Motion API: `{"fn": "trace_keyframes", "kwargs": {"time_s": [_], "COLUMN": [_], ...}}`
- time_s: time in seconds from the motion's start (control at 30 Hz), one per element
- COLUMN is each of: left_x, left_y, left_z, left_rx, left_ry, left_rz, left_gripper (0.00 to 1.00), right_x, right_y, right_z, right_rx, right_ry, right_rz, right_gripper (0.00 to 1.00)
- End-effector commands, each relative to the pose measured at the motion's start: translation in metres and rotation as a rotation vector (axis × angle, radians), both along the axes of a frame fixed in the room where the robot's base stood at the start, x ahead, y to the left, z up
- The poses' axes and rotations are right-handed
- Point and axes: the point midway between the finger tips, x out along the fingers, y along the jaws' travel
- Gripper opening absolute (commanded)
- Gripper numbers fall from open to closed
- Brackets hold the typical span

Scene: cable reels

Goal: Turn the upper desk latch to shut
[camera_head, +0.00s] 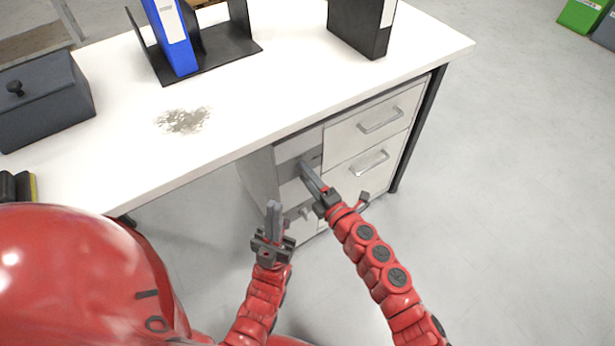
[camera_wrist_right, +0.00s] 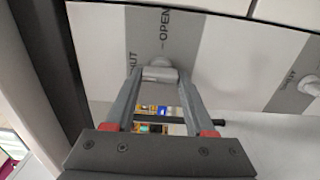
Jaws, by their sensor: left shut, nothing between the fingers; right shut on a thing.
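My right gripper (camera_head: 306,170) reaches the desk's drawer unit and is shut on the upper desk latch. In the right wrist view the latch (camera_wrist_right: 160,73) is a small pale knob between the fingertips of the right gripper (camera_wrist_right: 161,78). It sits on a grey strip of the white front, with the words OPEN and SHUT, the latter partly hidden. I cannot tell exactly where the latch points. A second, lower latch (camera_head: 304,213) shows below the right gripper and in the right wrist view (camera_wrist_right: 309,86). My left gripper (camera_head: 274,206) is shut and empty, in front of the unit.
The white desk top (camera_head: 290,75) holds a blue binder (camera_head: 172,35), a black binder (camera_head: 362,25) and a grey box (camera_head: 42,100). Two drawers with handles (camera_head: 381,120) are right of the latches. Small coloured items (camera_wrist_right: 158,112) show between the right fingers.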

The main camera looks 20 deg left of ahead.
Motion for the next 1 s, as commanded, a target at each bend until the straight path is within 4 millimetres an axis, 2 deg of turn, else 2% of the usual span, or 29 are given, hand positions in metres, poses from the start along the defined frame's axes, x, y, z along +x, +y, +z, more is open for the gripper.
{"fn": "trace_keyframes", "kwargs": {"time_s": [0.43,0.47,0.6,1.0], "left_x": [0.0,0.0,0.0,0.0], "left_y": [0.0,0.0,0.0,0.0], "left_z": [-0.0007,-0.0007,-0.0007,0.0008], "left_rx": [0.0,0.0,0.0,0.0], "left_ry": [0.0,0.0,0.0,0.0], "left_rz": [0.0,0.0,0.0,0.0], "left_gripper": [0.0,0.0,0.0,0.0], "right_x": [-0.0003,-0.0003,-0.0002,-0.0041], "right_y": [-0.0005,-0.0005,-0.0003,-0.0056], "right_z": [-0.0015,-0.0015,-0.0011,-0.0005], "right_rx": [-0.009,-0.009,-0.008,-0.008], "right_ry": [-0.007,-0.007,-0.007,-0.007], "right_rz": [0.0,0.0,0.0,0.0], "right_gripper": [0.0,0.58,0.83,0.84]}}
